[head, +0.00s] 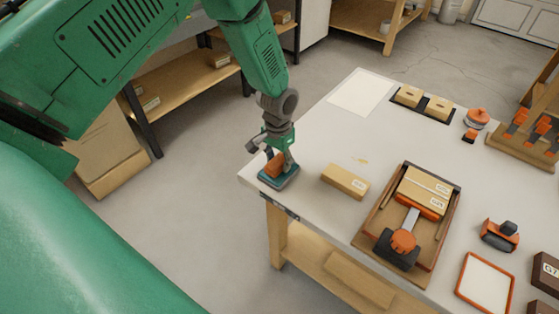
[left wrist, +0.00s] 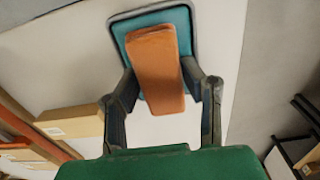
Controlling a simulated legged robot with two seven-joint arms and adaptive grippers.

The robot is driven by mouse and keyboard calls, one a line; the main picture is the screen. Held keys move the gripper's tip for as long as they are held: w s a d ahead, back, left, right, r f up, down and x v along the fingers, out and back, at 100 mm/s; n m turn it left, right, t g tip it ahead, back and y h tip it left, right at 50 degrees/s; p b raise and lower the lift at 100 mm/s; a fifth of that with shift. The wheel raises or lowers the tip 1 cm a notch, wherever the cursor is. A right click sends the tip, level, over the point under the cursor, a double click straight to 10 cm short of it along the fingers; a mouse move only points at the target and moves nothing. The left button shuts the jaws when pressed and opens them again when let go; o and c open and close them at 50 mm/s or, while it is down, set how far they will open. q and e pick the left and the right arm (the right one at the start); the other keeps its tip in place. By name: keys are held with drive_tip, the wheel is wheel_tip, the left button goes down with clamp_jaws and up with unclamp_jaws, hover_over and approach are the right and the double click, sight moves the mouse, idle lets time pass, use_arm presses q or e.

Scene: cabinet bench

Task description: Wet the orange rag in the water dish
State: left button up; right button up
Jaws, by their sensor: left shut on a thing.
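The orange rag (head: 274,165) looks like a folded, block-like piece. My left gripper (head: 280,162) is shut on it, at the near left corner of the bench. In the left wrist view the rag (left wrist: 158,70) sits between the two fingers of my left gripper (left wrist: 165,88). The shallow dish (head: 285,180) with a blue-green inside is right below the rag. In the left wrist view the dish (left wrist: 124,30) shows around the rag's far part. I cannot tell whether the rag touches the dish's inside. My right gripper is not in view.
A cardboard box (head: 344,182) lies just right of the dish. Further right is a wooden tray (head: 365,228) with boxes and an orange-and-black tool. A white sheet (head: 360,92) lies at the back left. The bench's left edge is close to the dish.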

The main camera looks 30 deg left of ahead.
use_arm(q)
drive_tip(key=shift+f+b, duration=0.3)
drive_tip(key=shift+f, duration=0.2)
idle(0.4)
idle(0.9)
drive_tip(key=shift+r+p, duration=2.9)
drive_tip(key=shift+r, duration=0.65)
drive_tip(key=shift+f, duration=0.1)
